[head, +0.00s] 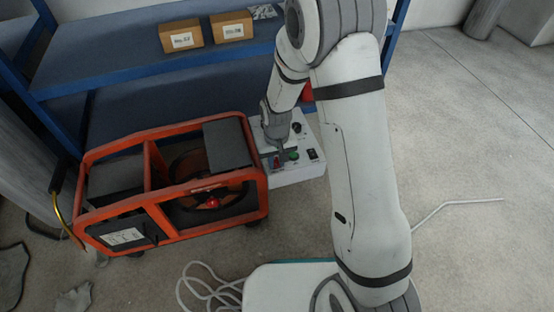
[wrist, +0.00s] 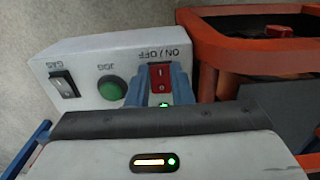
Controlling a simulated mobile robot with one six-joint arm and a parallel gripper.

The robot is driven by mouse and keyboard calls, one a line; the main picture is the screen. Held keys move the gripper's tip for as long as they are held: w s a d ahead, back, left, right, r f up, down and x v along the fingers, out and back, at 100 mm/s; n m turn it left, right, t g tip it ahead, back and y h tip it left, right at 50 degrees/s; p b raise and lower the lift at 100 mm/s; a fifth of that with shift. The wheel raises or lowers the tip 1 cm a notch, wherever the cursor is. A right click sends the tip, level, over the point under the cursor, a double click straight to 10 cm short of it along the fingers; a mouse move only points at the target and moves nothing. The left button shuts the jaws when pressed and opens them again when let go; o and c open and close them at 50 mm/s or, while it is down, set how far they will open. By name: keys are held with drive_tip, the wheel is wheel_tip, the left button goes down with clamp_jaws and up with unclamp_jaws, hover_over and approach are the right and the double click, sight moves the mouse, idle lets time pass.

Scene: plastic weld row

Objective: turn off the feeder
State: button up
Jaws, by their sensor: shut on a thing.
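The white control box (head: 300,172) stands on the floor beside the orange frame. In the wrist view its face (wrist: 95,65) carries a red rocker switch (wrist: 160,76) marked ON/OFF, a green JOG button (wrist: 111,88) and a black GAS switch (wrist: 64,84). My gripper (head: 279,155) reaches down to the box. In the wrist view its blue fingers (wrist: 159,84) are shut on the red switch, one on each side. A small green light (wrist: 164,104) glows between the fingers. The switch's lower part is hidden by my gripper.
The orange frame (head: 155,190) with a reel inside stands close left of the box. A blue shelf (head: 120,45) behind holds two cardboard boxes (head: 181,36). A pale cable (head: 205,285) lies on the floor in front. The floor at the right is mostly clear.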

clamp_jaws()
drive_tip(key=p, duration=0.1)
drive_tip(key=g+p, duration=0.1)
drive_tip(key=p, duration=0.1)
drive_tip(key=shift+w+r, duration=0.25)
drive_tip(key=shift+r, duration=0.15)
drive_tip(key=shift+w+a+f+g+h+p, duration=0.15)
drive_tip(key=shift+g+h+p, duration=0.25)
drive_tip(key=shift+g+p, duration=0.6)
drive_tip(key=shift+f, duration=0.1)
drive_tip(key=o, duration=0.7)
unclamp_jaws()
drive_tip(key=shift+p+v, duration=1.4)
drive_tip(key=shift+v, duration=2.5)
